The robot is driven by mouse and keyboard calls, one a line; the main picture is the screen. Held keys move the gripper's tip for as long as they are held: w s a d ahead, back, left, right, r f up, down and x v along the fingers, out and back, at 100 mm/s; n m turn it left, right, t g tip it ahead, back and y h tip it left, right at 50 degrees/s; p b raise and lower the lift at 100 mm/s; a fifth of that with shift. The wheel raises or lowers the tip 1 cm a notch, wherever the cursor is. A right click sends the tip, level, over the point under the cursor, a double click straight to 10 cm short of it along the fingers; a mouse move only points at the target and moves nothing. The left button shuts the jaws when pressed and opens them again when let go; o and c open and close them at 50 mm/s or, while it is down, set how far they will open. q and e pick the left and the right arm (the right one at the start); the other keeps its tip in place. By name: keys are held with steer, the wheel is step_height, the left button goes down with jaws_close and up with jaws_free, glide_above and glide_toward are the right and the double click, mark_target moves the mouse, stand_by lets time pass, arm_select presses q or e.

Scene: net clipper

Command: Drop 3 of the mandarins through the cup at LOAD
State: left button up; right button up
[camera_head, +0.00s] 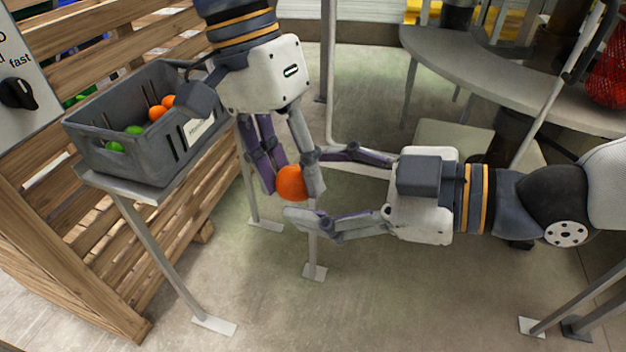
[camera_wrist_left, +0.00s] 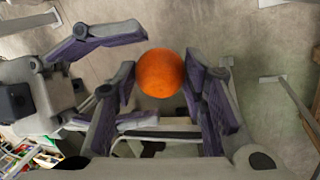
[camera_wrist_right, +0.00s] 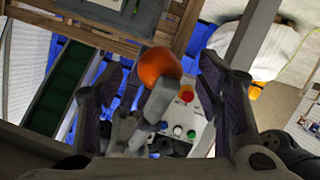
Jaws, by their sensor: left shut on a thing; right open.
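An orange mandarin (camera_head: 291,183) is held between the fingers of my left gripper (camera_head: 290,180), which points down in the middle of the head view. The mandarin also shows in the left wrist view (camera_wrist_left: 160,73) and in the right wrist view (camera_wrist_right: 160,66). My right gripper (camera_head: 300,187) comes in from the right, open, its fingers spread above and below beside the held mandarin. More mandarins (camera_head: 161,107) lie in the grey crate (camera_head: 150,165) at the left, with green fruits (camera_head: 116,147). I cannot make out the cup at LOAD.
The crate stands on a metal stand (camera_head: 150,193) before a wooden slatted pallet (camera_head: 190,215). A curved grey table (camera_head: 480,70) is at the upper right, with a red net (camera_head: 607,75) of fruit hanging there. A panel with a knob (camera_head: 18,93) is at the far left. The right wrist view shows a button panel (camera_wrist_right: 185,115).

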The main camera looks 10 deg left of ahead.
steer(key=shift+w+a+f, duration=0.1)
steer(key=shift+a+f, duration=0.1)
steer(key=shift+a, duration=0.5)
steer(key=shift+c, duration=0.2)
steer(key=c, duration=1.2)
arm_select(q)
steer(key=o, duration=1.2)
